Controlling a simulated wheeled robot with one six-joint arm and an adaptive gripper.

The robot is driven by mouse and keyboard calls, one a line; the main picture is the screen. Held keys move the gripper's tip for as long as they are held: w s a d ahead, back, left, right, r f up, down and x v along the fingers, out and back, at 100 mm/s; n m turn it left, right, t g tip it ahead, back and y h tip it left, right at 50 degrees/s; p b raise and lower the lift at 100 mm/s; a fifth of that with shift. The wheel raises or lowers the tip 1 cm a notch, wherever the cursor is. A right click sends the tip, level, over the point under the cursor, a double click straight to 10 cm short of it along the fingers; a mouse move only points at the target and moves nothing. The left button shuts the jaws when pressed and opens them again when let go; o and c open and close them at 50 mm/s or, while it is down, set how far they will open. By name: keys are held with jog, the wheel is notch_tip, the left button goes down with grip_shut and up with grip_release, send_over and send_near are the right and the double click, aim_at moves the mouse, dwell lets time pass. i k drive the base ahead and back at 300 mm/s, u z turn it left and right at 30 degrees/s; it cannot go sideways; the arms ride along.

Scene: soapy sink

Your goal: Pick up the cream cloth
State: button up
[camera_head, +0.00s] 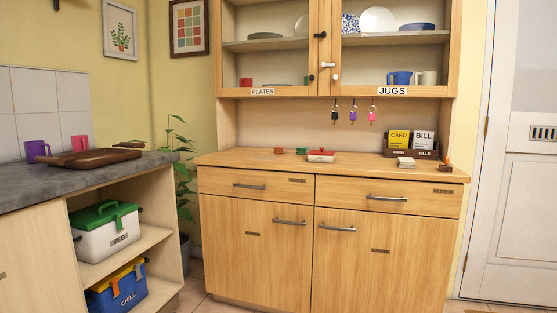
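A small folded cream item (406,162), which looks like the cream cloth, lies on the right part of the wooden dresser top, in front of the card and bill holder. It is too small to make out its folds. My gripper is not in view.
Keys hang above. A grey counter (40,190) with a wooden tray (95,158) stands left. A white door (515,180) is at right.

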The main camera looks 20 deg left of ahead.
aim_at(403, 162)
jog(key=i, duration=2.3)
